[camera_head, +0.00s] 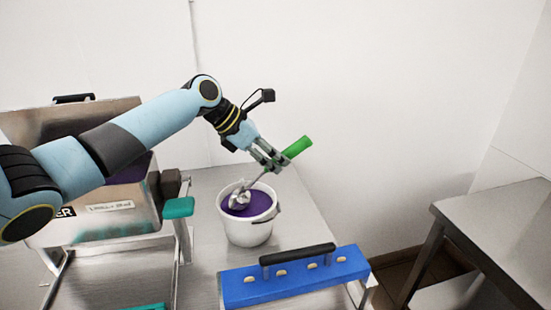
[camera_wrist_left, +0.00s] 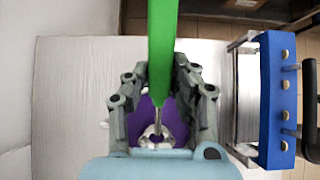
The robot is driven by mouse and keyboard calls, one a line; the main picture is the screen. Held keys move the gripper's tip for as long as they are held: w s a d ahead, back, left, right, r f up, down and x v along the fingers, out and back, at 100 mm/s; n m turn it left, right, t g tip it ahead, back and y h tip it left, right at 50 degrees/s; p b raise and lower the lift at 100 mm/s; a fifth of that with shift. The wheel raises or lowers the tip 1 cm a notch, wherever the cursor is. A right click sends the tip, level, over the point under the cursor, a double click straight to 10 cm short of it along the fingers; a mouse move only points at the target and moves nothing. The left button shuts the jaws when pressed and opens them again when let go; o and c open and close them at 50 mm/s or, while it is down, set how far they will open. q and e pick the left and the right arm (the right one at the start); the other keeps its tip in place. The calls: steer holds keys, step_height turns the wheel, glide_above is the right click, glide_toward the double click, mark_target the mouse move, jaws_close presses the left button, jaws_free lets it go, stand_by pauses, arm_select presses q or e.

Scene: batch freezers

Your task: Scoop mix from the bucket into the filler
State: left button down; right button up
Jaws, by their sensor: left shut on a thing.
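A white bucket (camera_head: 247,228) of purple mix (camera_head: 250,203) stands on the steel table. My left gripper (camera_head: 272,163) is above the bucket, shut on the green handle (camera_head: 298,147) of a scoop. The scoop tilts, and its metal bowl (camera_head: 239,199) is inside the bucket at the mix's surface. In the left wrist view the green handle (camera_wrist_left: 162,45) runs between the fingers, with purple mix behind. The steel filler (camera_head: 120,218) stands at the left, partly hidden by my left arm; purple shows in it. My right gripper is not in view.
A blue block with a black handle (camera_head: 295,280) stands in front of the bucket; it also shows in the left wrist view (camera_wrist_left: 277,100). Another steel table (camera_head: 500,225) is at the right. White walls stand close behind. The steel table top (camera_head: 205,260) is bare beside the bucket.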

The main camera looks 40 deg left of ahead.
mark_target(290, 149)
arm_select(q)
steer(key=shift+s+a+f, duration=0.1)
steer(key=shift+f, duration=0.25)
steer(key=shift+s+a+r+b, duration=0.1)
steer(key=shift+s+a+b, duration=0.3)
steer(key=shift+s+a, duration=0.3)
steer(key=shift+w+d+p, duration=0.1)
steer(key=shift+d+p, duration=0.15)
steer(key=shift+p, duration=0.6)
steer(key=f+g+y+p, duration=0.1)
steer(key=w+d+g+p, duration=0.1)
steer(key=p, duration=0.1)
steer(key=shift+w+d+f+y, duration=0.15)
steer(key=shift+w+f+y, duration=0.15)
steer(key=shift+f+y, duration=0.1)
steer(key=shift+r, duration=0.2)
steer(key=shift+w+d+r, duration=0.1)
steer(key=shift+r, duration=0.9)
steer(key=shift+w+d+r, duration=0.1)
steer(key=shift+r, duration=0.85)
steer(key=shift+w+d+g+y, duration=0.35)
steer(key=shift+w+g+y, duration=0.2)
steer(key=shift+g, duration=0.15)
steer(key=shift+w+d+f+g+y, duration=0.1)
steer(key=shift+w+d+g+y, duration=0.35)
steer(key=shift+g, duration=0.15)
steer(key=shift+w+g, duration=0.1)
steer(key=shift+g, duration=0.2)
